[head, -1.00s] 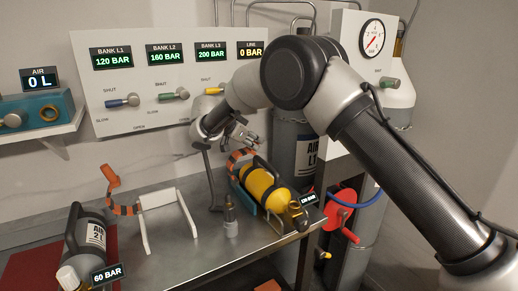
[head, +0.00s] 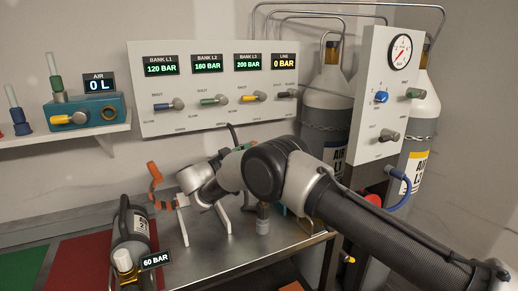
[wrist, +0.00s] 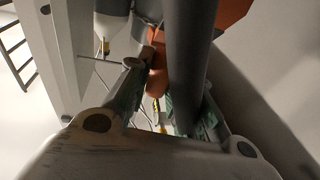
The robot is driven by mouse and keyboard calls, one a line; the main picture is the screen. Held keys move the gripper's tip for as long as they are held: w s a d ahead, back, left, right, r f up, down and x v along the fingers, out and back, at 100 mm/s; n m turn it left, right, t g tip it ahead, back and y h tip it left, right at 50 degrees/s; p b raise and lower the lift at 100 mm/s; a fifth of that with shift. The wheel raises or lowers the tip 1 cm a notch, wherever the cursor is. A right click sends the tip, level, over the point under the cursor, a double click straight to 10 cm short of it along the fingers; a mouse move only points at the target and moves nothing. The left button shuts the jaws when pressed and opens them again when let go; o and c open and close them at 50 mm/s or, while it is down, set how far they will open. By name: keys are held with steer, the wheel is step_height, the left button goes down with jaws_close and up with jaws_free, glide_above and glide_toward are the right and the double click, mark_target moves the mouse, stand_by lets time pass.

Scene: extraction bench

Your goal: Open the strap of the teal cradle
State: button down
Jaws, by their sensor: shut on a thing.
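The teal cradle (head: 281,209) is almost wholly hidden behind my arm in the head view; only a small bit shows. Its strap and yellow cylinder are hidden there. In the wrist view my gripper (wrist: 160,106) is closed around an orange piece (wrist: 157,78), which looks like a strap end. Which cradle it belongs to cannot be told from this view. A dark grey rod-like shape (wrist: 190,45) runs close beside it.
A white cradle (head: 183,217) with a raised orange strap (head: 156,185) stands left of my wrist. A grey cylinder (head: 132,225) lies at the bench's left. A small metal fitting (head: 263,222) stands near the front. The valve panel (head: 215,120) is behind; the bench front (head: 225,262) is clear.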

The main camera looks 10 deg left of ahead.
steer(key=shift+s+a+f+t+h, duration=0.3)
steer(key=shift+s+a+f+t, duration=0.15)
steer(key=shift+a+t, duration=0.2)
steer(key=c, duration=1.3)
jaws_free()
steer(key=shift+a, duration=0.1)
steer(key=shift+o, duration=0.2)
step_height(320, 180, up, 10)
